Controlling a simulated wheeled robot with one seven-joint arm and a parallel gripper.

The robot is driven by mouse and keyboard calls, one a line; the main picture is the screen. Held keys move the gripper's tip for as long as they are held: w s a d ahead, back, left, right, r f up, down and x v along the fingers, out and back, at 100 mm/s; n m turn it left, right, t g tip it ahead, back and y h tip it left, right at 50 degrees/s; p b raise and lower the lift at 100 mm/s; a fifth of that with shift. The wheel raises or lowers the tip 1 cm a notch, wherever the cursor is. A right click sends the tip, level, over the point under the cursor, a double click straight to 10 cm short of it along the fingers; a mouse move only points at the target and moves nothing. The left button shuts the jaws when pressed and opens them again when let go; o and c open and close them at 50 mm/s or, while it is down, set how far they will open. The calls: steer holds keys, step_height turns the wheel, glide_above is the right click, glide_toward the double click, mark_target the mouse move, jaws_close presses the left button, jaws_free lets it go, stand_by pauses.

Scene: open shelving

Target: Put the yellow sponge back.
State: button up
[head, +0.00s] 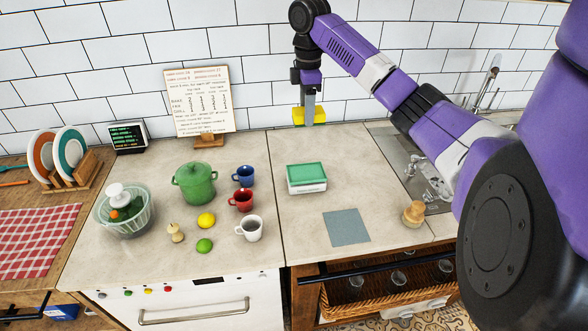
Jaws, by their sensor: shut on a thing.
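My gripper (309,108) is shut on the yellow sponge (319,115). It holds the sponge in front of the white tiled wall, near the back of the counter, in the head view. The grey finger covers the middle of the sponge, and yellow shows on both sides. Whether the sponge touches anything beneath it, I cannot tell. A flat grey-blue square (347,227) lies bare on the counter toward the front.
A white box with a green lid (306,174) stands in front of the sponge. The sink (425,185) and a wooden-handled brush (413,213) are at right. A green pot (195,184), mugs, fruit and a recipe stand (202,103) are at left.

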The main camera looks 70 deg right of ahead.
steer(key=b, duration=0.5)
glide_above(304, 173)
step_height(304, 173, down, 15)
steer(key=shift+r, duration=0.15)
steer(key=shift+f+p, duration=0.65)
steer(key=shift+f, duration=1.9)
steer(key=shift+f, duration=0.15)
steer(key=o, duration=1.4)
steer(key=shift+o, duration=0.2)
step_height(304, 173, up, 12)
steer(key=p, duration=0.2)
steer(key=shift+r, duration=0.2)
steer(key=shift+d, duration=0.1)
